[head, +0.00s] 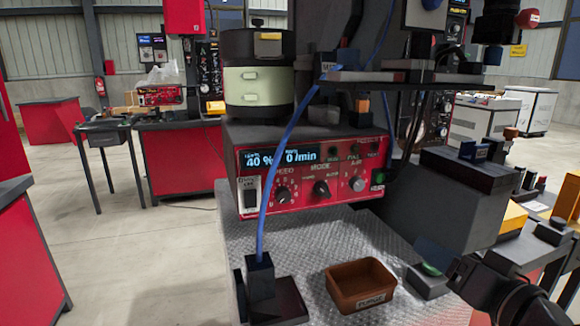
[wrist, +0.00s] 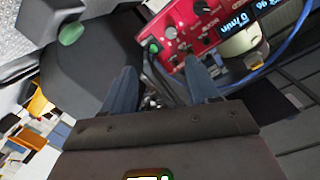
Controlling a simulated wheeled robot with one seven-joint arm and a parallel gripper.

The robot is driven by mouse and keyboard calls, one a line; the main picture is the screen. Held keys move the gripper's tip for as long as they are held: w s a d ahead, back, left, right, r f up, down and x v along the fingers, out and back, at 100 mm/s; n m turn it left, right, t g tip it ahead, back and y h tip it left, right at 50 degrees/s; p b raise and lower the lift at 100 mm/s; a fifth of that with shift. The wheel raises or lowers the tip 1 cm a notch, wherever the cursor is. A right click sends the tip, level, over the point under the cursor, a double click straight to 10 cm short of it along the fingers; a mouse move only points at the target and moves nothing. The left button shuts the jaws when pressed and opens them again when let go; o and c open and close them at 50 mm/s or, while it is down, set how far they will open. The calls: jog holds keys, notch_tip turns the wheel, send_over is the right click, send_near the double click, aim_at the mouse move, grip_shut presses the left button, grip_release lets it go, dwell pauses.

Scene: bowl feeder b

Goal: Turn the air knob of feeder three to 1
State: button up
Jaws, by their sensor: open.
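A feeder (head: 258,84) with a round bowl stands on a red control panel (head: 300,205) whose display reads 40 % and 0 /min. No feeder number is legible. The air knob (head: 356,184) is the grey one at the panel's right, beside a green switch (head: 378,178); its exact setting is too small to read. In the wrist view the air knob (wrist: 170,32) shows inverted, beyond the fingers. My gripper (wrist: 160,88) is open and empty, apart from the panel. In the head view my gripper (head: 446,262) is low at the right, below and right of the knob.
The speed knob (head: 283,194) and mode knob (head: 321,188) sit left of the air knob. A blue cable (head: 278,165) hangs before the panel. A brown bin (head: 361,284) and a grey box with a green button (head: 430,269) stand in front. A dark block (head: 400,220) stands right.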

jog(key=s+f+m+g+h+p, duration=0.1)
jog(key=s+f+h, duration=0.1)
jog(key=s+f, duration=0.6)
jog(key=s+f+h+p, duration=0.15)
jog(key=s+f, duration=0.25)
jog(key=s, duration=0.7)
jog(key=s+a+r+n, duration=0.1)
jog(key=s+r+n, duration=0.1)
jog(key=s, duration=0.9)
jog(key=s+a+r+n+h+p, duration=0.1)
jog(key=s+r, duration=0.1)
jog(key=s, duration=0.9)
jog(key=shift+s+a+r+n, duration=0.2)
jog(key=shift+a+r+n, duration=0.1)
jog(key=shift+n, duration=0.1)
